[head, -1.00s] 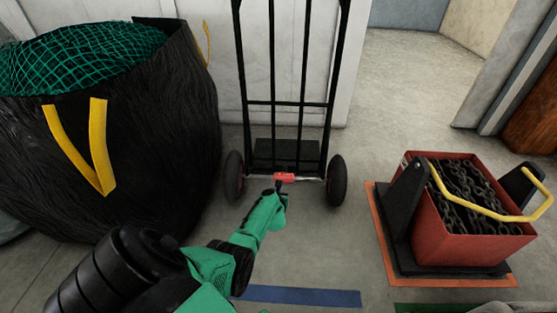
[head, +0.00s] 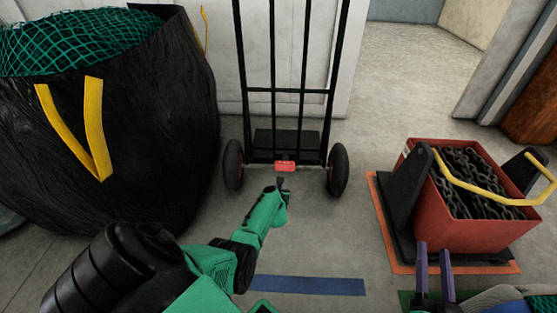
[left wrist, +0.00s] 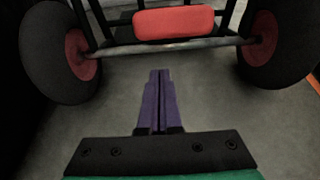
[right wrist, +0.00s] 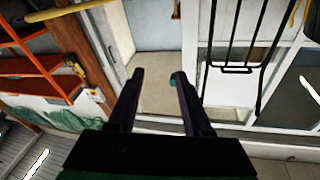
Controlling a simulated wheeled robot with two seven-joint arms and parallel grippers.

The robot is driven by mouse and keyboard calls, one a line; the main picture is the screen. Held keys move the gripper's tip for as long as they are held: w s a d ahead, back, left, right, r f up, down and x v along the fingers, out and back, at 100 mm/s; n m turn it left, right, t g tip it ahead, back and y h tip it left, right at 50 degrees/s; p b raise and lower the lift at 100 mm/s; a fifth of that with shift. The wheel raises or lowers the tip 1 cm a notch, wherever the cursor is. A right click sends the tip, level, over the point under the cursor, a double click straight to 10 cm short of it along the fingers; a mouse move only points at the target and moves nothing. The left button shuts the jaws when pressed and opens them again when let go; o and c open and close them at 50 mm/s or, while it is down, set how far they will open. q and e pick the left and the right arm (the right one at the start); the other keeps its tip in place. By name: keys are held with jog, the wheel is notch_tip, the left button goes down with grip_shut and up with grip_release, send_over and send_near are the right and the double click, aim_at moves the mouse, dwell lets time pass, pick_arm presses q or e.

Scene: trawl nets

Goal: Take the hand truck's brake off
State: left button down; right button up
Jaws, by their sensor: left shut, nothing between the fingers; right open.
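The black hand truck (head: 288,90) stands upright against the pale wall, with a wheel at each side of its axle. A red brake pedal (head: 285,166) sits at the middle of the axle; it also shows large in the left wrist view (left wrist: 174,22). My left gripper (head: 281,181) is shut and empty, just in front of and below the pedal, apart from it. Its purple fingers (left wrist: 160,74) point at the axle in the left wrist view. My right gripper (head: 434,245) is open and empty at the lower right, in front of the red crate.
A big black bag (head: 130,130) with green netting (head: 80,40) and yellow straps stands left of the hand truck. A red crate (head: 480,235) of chains with a yellow handle stands at right on a black base. Floor between is clear, with a blue strip (head: 308,286).

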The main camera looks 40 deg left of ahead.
jog(key=s+a+f+g+h+p, duration=0.1)
jog(key=s+f+g, duration=0.2)
jog(key=s+f, duration=0.4)
jog(key=s+f+g+p, duration=0.2)
jog(key=s+f+g, duration=0.15)
jog(key=f, duration=0.55)
pick_arm(q)
jog(key=s+d+r+p, duration=0.4)
jog(key=s+r+p, duration=0.2)
jog(key=shift+d+r, duration=0.2)
jog(key=shift+r, duration=0.05)
pick_arm(e)
notch_tip(320, 180, up, 7)
jog(key=g, duration=0.1)
jog(key=shift+s+r, duration=0.15)
jog(key=shift+s, duration=0.2)
jog(key=shift+d, duration=0.1)
